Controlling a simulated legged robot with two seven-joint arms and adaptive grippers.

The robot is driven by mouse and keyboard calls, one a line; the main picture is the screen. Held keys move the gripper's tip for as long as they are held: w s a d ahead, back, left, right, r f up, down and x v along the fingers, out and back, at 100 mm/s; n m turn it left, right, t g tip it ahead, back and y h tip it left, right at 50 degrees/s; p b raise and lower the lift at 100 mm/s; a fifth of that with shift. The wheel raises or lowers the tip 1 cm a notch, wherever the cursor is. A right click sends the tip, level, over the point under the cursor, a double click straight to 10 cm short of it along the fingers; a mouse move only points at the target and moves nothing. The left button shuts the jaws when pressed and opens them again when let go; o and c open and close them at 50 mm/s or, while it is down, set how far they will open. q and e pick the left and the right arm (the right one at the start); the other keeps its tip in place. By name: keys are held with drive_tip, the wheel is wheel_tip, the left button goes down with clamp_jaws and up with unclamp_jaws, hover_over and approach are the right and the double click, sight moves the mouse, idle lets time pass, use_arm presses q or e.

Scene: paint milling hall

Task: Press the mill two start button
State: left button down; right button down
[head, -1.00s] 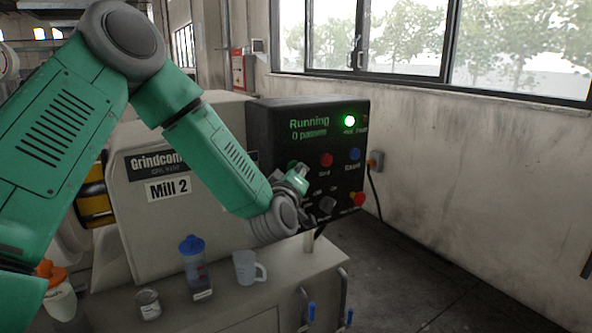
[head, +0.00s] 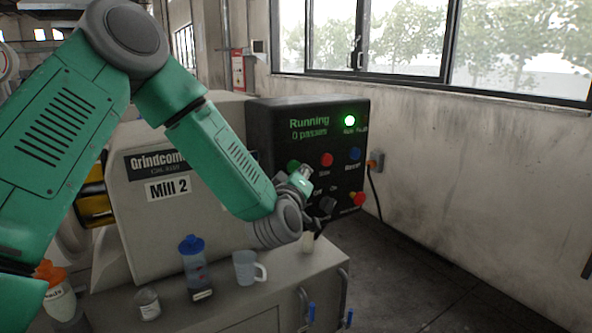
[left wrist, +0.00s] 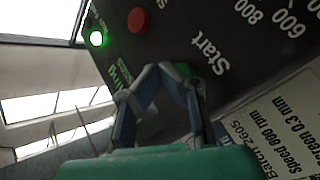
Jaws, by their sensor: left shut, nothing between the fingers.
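The mill two control panel (head: 262,130) is a dark box beside the "Mill 2" housing. Its display (head: 310,127) reads "Running 0 passes" and a green lamp (head: 349,120) is lit. The green start button (head: 293,163) is mostly hidden by my left gripper (head: 305,173). In the left wrist view my left gripper (left wrist: 178,72) is shut and empty, its fingertips at the panel face beside the word "Start". A sliver of the green button (left wrist: 187,68) shows behind them. I cannot tell whether the tips touch it. My right gripper is out of view.
A red button (head: 326,159), a blue button (head: 354,153) and a red emergency knob (head: 358,199) are on the same panel. A blue-lidded bottle (head: 196,268), a mug (head: 246,267) and a small jar (head: 148,304) stand on the ledge below my arm.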

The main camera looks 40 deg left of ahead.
use_arm(q)
drive_tip(key=shift+d, duration=0.1)
drive_tip(key=d, duration=0.1)
drive_tip(key=s+d, duration=0.1)
drive_tip(key=d, duration=0.1)
drive_tip(key=s+d, duration=0.1)
drive_tip(key=shift+d+b, duration=0.3)
drive_tip(key=shift+b, duration=0.1)
idle(0.7)
drive_tip(key=s+d+f+m+g+h+b, duration=0.1)
drive_tip(key=s+d+f+m+g+h, duration=0.2)
drive_tip(key=f, duration=0.7)
drive_tip(key=s+d+f+m+g+h+b, duration=0.1)
drive_tip(key=s+d+f+m+g+b, duration=0.3)
drive_tip(key=f, duration=0.7)
drive_tip(key=s+d+f+m+h+p, duration=0.15)
drive_tip(key=s+f, duration=0.35)
drive_tip(key=f, duration=0.5)
drive_tip(key=s+f+m+g+b, duration=0.1)
drive_tip(key=s+f+m+g, duration=0.1)
drive_tip(key=s+f, duration=0.3)
drive_tip(key=s+a+f+m+g+h+b, duration=0.1)
drive_tip(key=s+f+g, duration=0.3)
drive_tip(key=s, duration=0.8)
drive_tip(key=s+f+m+g+b, duration=0.2)
drive_tip(key=s+f+m+g, duration=0.1)
drive_tip(key=s+f, duration=0.5)
drive_tip(key=shift+s+a+g, duration=0.2)
drive_tip(key=shift+s+g, duration=0.2)
drive_tip(key=shift+s, duration=0.2)
